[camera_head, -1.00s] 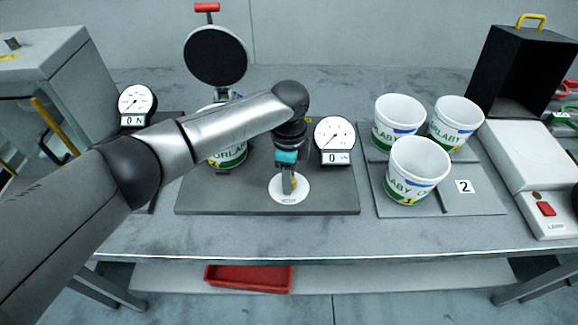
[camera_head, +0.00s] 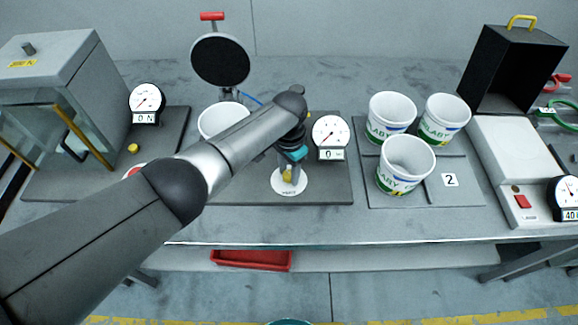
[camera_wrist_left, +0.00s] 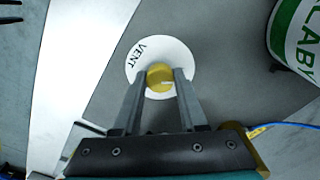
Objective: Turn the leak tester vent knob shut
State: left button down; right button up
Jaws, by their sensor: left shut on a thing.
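The yellow vent knob (camera_wrist_left: 160,77) sits at the centre of a white round plate marked VENT (camera_wrist_left: 180,55) on the leak tester's dark base (camera_head: 330,188). My left gripper (camera_wrist_left: 158,80) is shut on the knob, with one finger on each side of it. In the head view the left gripper (camera_head: 288,174) points down at the white plate, and its arm hides part of the tester. The tester's gauge (camera_head: 331,131) reads 0. A white tub (camera_head: 222,119) stands on the tester under the raised black lid (camera_head: 220,61). My right gripper is not in view.
Several white tubs (camera_head: 405,165) stand on the tray marked 2 (camera_head: 460,197). A sealer with a red switch (camera_head: 523,202) is at the right. A glass-fronted cabinet (camera_head: 70,75) is at the left. A red bin (camera_head: 252,260) is below the table.

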aim_at(289, 173)
pick_arm(q)
jog(key=shift+n+p, duration=0.45)
jog(key=shift+n, duration=0.55)
jog(key=shift+c, duration=2.2)
grip_release()
jog(key=shift+r, duration=0.1)
notch_tip(289, 173, up, 6)
jog(key=shift+f+p, duration=0.2)
jog(key=shift+p, duration=0.85)
notch_tip(289, 173, up, 10)
jog(key=shift+f+p, duration=0.25)
jog(key=shift+p, duration=0.15)
